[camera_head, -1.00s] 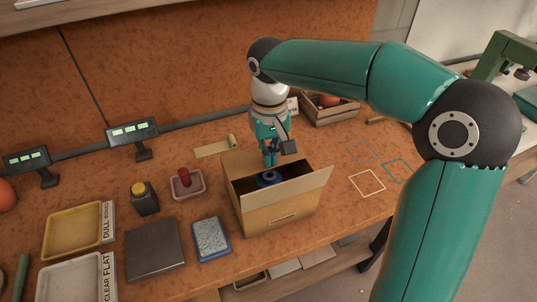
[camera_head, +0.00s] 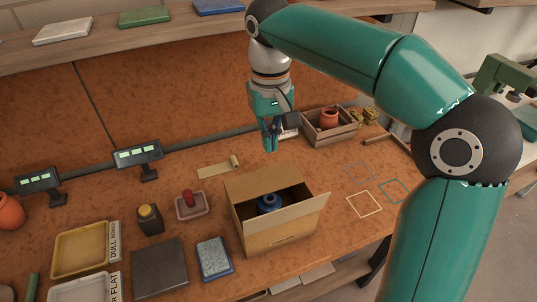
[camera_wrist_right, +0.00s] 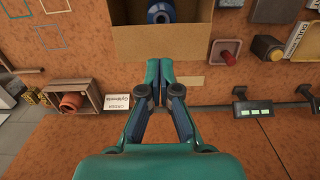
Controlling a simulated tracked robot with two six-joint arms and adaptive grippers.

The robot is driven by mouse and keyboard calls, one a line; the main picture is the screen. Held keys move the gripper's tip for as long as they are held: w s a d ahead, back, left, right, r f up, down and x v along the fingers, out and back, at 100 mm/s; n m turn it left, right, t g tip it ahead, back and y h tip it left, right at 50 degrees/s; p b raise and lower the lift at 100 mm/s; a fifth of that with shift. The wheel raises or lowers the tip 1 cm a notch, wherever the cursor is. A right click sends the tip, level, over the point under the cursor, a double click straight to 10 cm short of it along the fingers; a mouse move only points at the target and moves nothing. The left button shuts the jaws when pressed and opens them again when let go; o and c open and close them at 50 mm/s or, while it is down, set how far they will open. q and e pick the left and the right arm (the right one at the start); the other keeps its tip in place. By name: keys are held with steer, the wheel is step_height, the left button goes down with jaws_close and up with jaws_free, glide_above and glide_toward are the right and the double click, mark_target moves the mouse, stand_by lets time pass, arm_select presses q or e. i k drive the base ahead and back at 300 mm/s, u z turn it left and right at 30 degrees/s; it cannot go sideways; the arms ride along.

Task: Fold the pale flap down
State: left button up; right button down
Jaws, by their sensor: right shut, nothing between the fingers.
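An open cardboard box (camera_head: 272,240) stands on the bench with a blue round object (camera_head: 270,203) inside. Its pale near flap (camera_head: 300,208) is raised and slants outward along the front rim. Its far flap (camera_head: 262,181) stands up at the back; in the right wrist view the far flap (camera_wrist_right: 160,46) spans the box edge nearest the fingers. My right gripper (camera_head: 270,148) is shut and empty, pointing down above and behind the box, apart from it in the head view. The right wrist view shows its fingertips (camera_wrist_right: 160,66) together. My left gripper is not in view.
A wooden crate (camera_head: 342,133) with an orange pot (camera_head: 329,118) stands back right. Bench with outlined squares (camera_head: 364,204) is clear at right.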

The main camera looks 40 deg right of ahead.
mark_target(263, 223)
steer(key=u, duration=0.05)
steer(key=k, duration=1)
steer(key=z, duration=0.05)
